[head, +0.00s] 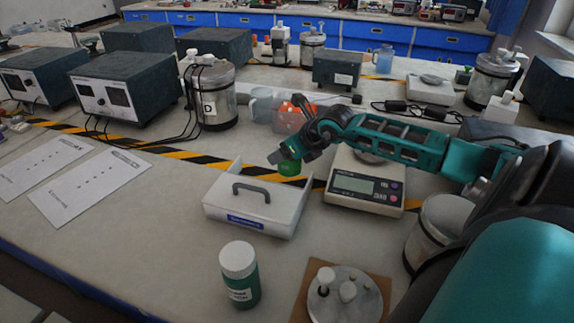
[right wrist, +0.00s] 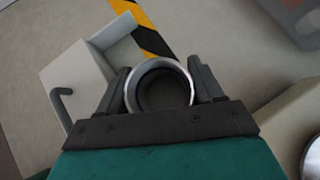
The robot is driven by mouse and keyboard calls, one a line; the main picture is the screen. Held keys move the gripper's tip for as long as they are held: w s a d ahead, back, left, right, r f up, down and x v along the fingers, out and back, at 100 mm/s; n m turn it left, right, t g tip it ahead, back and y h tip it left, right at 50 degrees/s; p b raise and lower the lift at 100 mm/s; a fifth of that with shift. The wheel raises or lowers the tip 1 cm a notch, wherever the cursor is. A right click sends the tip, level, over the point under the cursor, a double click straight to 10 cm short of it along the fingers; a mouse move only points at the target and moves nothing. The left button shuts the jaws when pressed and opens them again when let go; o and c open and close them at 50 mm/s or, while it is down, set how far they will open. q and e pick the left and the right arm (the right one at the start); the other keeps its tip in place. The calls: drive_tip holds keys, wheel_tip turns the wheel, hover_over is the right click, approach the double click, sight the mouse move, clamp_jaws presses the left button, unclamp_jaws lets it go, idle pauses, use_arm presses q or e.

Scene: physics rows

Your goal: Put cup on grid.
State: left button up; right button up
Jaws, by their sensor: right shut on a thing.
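My right gripper (head: 284,158) reaches in from the right and hangs above the back edge of a white box with a grey handle (head: 222,212). In the right wrist view its jaws (right wrist: 160,88) are shut on a round cup with a shiny metal rim (right wrist: 158,64) and a dark inside. In the head view a green round piece (head: 290,168) shows just under the jaws; I cannot tell whether it is part of the cup. The white box also shows left of the jaws in the right wrist view (right wrist: 75,72). I cannot clearly make out a grid. My left gripper is not in view.
A digital scale (head: 362,190) stands right of the gripper. A green bottle with a white lid (head: 239,275) and a round metal lid on a brown board (head: 345,296) stand in front. A lidded jar with cables (head: 214,100) stands behind left. Bare table lies left of the box.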

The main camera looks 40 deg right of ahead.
sight(287, 168)
wheel_tip(287, 168, down, 5)
drive_tip(key=shift+f, duration=0.2)
idle(0.3)
drive_tip(key=shift+f+b, duration=0.15)
drive_tip(key=shift+b, duration=0.15)
drive_tip(key=o, duration=1.1)
